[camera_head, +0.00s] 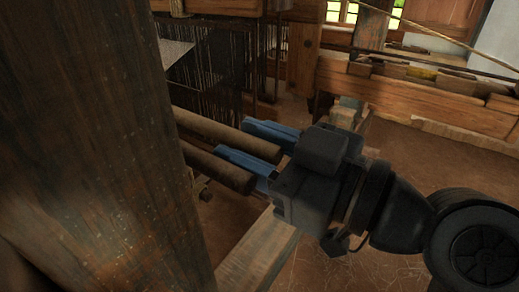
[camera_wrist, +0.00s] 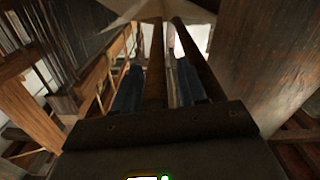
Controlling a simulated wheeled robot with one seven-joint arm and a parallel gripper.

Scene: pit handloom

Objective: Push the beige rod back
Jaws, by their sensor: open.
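Two round brown rods stick out side by side past the dark wooden post in the head view; neither looks clearly beige. The end of the upper, slightly lighter rod (camera_head: 222,133) lies between the blue fingers of my gripper (camera_head: 262,147). The lower, darker rod (camera_head: 215,168) ends just outside the near finger. My gripper is open, with a finger on each side of the upper rod; I cannot tell whether they touch it. In the wrist view the rod (camera_wrist: 156,60) runs away between the fingers (camera_wrist: 157,88), and the other rod (camera_wrist: 198,62) passes outside the right finger.
A thick dark post (camera_head: 95,140) fills the left of the head view, close to the rods. A pale wooden beam (camera_head: 255,258) runs below my gripper. Dark loom threads (camera_head: 215,65) hang behind. A long wooden beam (camera_head: 410,98) stands at the back right, with bare floor before it.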

